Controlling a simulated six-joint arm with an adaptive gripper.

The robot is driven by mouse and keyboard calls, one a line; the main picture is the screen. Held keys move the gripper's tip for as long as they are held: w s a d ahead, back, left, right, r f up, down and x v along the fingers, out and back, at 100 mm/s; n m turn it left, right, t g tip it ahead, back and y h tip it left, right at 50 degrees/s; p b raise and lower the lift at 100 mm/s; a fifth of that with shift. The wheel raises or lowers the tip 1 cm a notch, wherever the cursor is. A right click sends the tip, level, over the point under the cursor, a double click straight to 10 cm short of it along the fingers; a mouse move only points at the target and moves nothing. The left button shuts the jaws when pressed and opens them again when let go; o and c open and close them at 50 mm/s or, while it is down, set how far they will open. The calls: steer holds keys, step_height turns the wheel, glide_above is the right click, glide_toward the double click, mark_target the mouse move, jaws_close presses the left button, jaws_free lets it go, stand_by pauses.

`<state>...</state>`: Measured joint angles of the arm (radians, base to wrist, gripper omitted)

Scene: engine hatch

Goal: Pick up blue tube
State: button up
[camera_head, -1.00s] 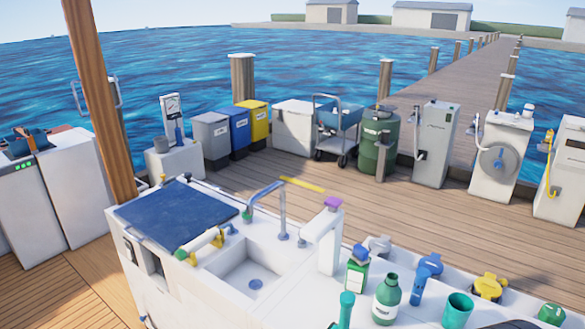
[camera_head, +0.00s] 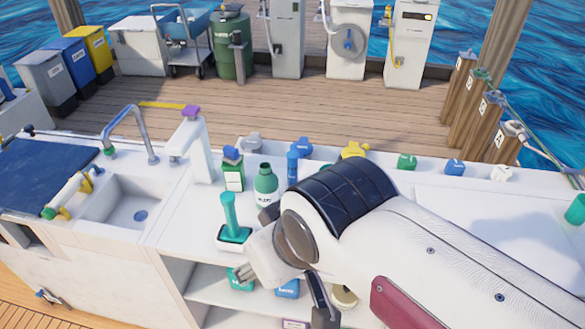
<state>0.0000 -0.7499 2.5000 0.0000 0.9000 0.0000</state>
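A blue upright cylinder (camera_head: 292,166), the likeliest blue tube, stands on the white counter behind my arm. Its lower part is partly hidden by the dark band of my arm. My gripper (camera_head: 258,264) is in front of it, at the counter's front edge over the open shelves. Grey and dark finger parts show, but their opening cannot be made out. The gripper is apart from the blue cylinder. I see nothing clearly held.
A green bottle (camera_head: 265,186), a green-and-white bottle (camera_head: 233,171) and a teal-handled item (camera_head: 230,218) stand close to the gripper. A sink (camera_head: 126,204) and faucets lie left. Blue (camera_head: 302,147), yellow (camera_head: 355,150) and green caps line the back ledge. My arm covers the right counter.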

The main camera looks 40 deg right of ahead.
stand_by(0.4)
steer(key=shift+c, duration=1.1)
steer(key=shift+w, duration=0.1)
